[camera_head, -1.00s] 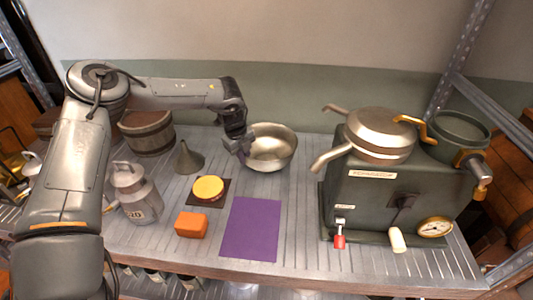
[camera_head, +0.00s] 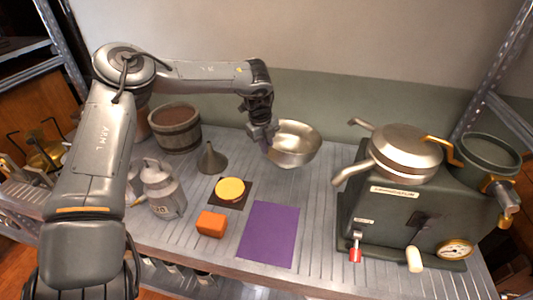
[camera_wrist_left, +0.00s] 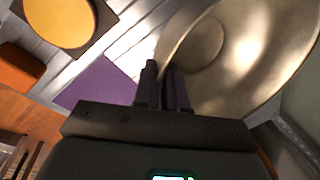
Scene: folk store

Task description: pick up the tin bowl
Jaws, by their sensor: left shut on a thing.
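The tin bowl (camera_head: 297,146) is a wide, shiny metal bowl at the back middle of the bench, and it looks slightly tilted. It also fills the upper right of the left wrist view (camera_wrist_left: 240,55). My left gripper (camera_head: 268,143) reaches down to the bowl's left rim and is shut on it. In the left wrist view its two dark fingers (camera_wrist_left: 164,88) pinch the near wall. I cannot tell clearly whether the bowl's base is clear of the bench. My right gripper is not in view.
A purple mat (camera_head: 268,235), orange block (camera_head: 211,223) and yellow disc (camera_head: 230,189) lie in front. A funnel (camera_head: 211,158), milk can (camera_head: 163,190) and wooden bucket (camera_head: 176,130) stand left. A green machine (camera_head: 400,215) blocks the right. A wall rises behind.

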